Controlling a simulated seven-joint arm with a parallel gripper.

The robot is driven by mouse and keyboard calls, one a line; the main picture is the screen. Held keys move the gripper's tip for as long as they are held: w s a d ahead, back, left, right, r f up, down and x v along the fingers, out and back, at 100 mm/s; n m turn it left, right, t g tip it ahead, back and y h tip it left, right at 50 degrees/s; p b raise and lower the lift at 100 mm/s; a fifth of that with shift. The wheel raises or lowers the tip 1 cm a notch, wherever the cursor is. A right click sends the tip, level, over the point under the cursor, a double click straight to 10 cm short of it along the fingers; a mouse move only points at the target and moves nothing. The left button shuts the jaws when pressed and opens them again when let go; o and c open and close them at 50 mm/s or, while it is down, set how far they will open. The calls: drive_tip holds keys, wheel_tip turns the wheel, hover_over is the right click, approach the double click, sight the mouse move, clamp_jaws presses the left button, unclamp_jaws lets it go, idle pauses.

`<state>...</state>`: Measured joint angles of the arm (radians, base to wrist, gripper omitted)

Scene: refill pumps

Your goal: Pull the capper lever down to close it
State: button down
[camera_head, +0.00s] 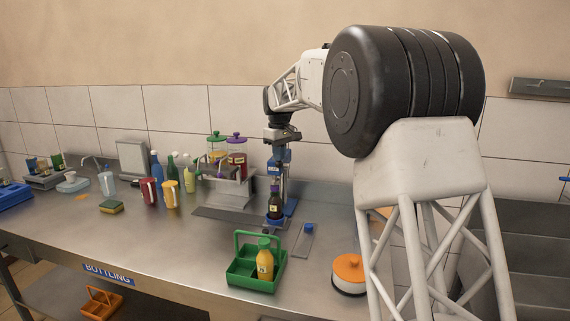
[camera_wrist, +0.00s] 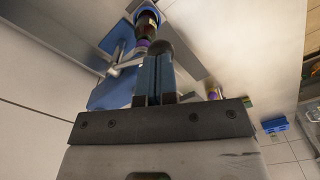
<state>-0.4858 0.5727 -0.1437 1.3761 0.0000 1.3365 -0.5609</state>
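The capper (camera_head: 285,178) is a blue stand with a metal column on the bench, and its blue body also shows in the wrist view (camera_wrist: 108,93). A dark bottle with a purple collar (camera_head: 274,203) stands upright on its base, and it also shows in the wrist view (camera_wrist: 147,24). My gripper (camera_head: 280,147) is above the capper's top. In the wrist view my gripper's blue fingers (camera_wrist: 156,66) are together with only a thin line between them. A dark rounded grip, seemingly the lever end (camera_wrist: 163,47), is at the fingertips; I cannot tell whether it is held.
An orange-lidded pot (camera_head: 348,273) is at the front right. Dispenser jars on a metal stand (camera_head: 232,190) are left of the capper. Red and yellow containers stand farther left.

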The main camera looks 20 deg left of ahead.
sight(278, 163)
drive_tip(key=shift+s+f, duration=0.15)
drive_tip(key=shift+f, duration=0.45)
drive_tip(key=shift+s+f, duration=0.2)
drive_tip(key=shift+f, duration=0.75)
drive_tip(key=shift+s+f, duration=0.15)
drive_tip(key=shift+f, duration=0.6)
